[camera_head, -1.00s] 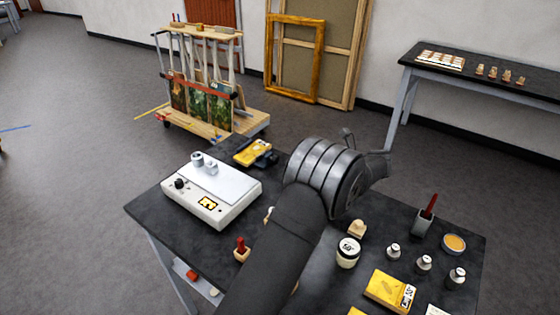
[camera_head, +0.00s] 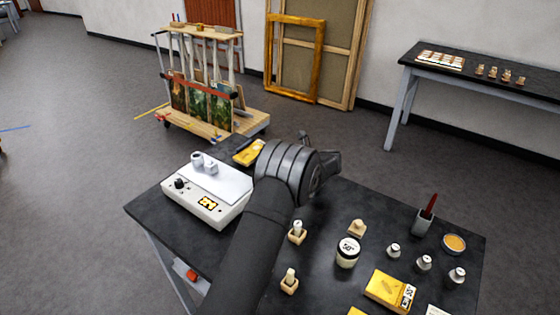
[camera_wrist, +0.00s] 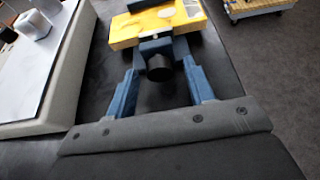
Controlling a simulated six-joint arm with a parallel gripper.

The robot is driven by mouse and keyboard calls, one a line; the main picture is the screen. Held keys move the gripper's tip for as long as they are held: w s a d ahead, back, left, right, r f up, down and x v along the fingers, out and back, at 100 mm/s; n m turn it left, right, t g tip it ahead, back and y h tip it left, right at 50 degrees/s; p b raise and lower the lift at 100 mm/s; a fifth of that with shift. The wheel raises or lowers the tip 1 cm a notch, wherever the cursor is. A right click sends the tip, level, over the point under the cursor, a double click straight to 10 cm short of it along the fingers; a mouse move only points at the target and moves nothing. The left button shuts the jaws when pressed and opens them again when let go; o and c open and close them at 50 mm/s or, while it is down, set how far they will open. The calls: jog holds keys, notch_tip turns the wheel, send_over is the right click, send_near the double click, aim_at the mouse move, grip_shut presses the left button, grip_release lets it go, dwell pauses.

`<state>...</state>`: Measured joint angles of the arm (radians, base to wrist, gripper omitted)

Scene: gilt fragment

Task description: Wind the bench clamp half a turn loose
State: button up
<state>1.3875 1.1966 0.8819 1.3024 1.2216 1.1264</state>
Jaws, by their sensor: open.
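The bench clamp (camera_wrist: 155,47) shows in the wrist view as a dark blue body with a dark round knob (camera_wrist: 160,68) facing me. A yellow gilt piece (camera_wrist: 158,22) sits at its far side; the same yellow piece shows in the head view (camera_head: 248,152). My gripper (camera_wrist: 160,75) is open, with one blue finger to each side of the knob. A gap shows on both sides, and I see no finger touching it. In the head view my arm hides the clamp's body and my fingers.
A white control box (camera_head: 210,195) stands close left of my arm. A white jar (camera_head: 348,252), small weights and a yellow box (camera_head: 388,290) lie at the right of the black bench (camera_head: 330,215). A wheeled trolley (camera_head: 205,125) stands beyond the bench.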

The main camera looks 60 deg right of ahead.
jog(key=c, duration=1)
jog(key=shift+a+n+h, duration=0.15)
jog(key=shift+n+h, duration=0.55)
jog(key=shift+n, duration=0.3)
jog(key=shift+a+n+h, duration=0.1)
jog(key=shift+n+h, duration=0.6)
jog(key=shift+n, duration=0.3)
jog(key=o, duration=1)
